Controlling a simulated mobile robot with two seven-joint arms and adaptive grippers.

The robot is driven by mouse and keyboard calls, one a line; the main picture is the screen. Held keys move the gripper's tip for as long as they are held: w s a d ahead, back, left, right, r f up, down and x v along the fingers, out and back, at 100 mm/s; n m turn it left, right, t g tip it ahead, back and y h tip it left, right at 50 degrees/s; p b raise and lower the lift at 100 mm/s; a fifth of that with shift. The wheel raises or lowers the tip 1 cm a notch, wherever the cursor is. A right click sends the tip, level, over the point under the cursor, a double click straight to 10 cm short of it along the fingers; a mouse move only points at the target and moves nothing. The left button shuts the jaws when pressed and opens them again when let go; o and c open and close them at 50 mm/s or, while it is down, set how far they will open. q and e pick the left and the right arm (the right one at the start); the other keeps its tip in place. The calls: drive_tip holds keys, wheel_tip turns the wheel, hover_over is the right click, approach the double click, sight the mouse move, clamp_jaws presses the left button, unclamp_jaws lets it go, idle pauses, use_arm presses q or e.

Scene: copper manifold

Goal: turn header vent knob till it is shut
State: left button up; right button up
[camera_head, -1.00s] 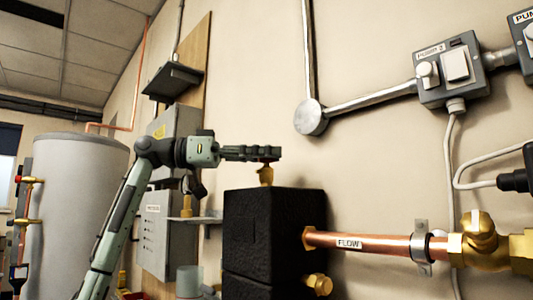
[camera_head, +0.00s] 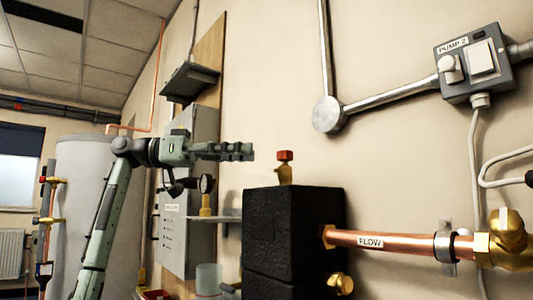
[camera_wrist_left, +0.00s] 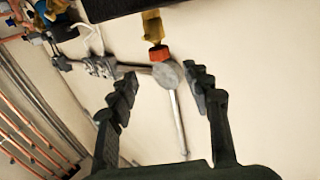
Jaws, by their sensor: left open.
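The vent knob (camera_head: 285,156) is a small red cap on a brass stem, upright on top of the black header block (camera_head: 290,235). In the left wrist view the red knob (camera_wrist_left: 159,53) shows beyond the fingertips, between their lines, with its brass stem above it. My left gripper (camera_head: 250,151) is level with the knob, to its left and apart from it in the head view. In the left wrist view its two fingers (camera_wrist_left: 160,82) are spread and nothing is between them. My right gripper is in neither view.
A copper pipe marked FLOW (camera_head: 385,240) runs right from the block to a brass valve (camera_head: 505,238). A pressure gauge (camera_head: 206,184) stands behind my left arm. A grey switch box (camera_head: 474,63) is on the wall.

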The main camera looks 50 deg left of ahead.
use_arm(q)
drive_tip(key=shift+v, duration=1.55)
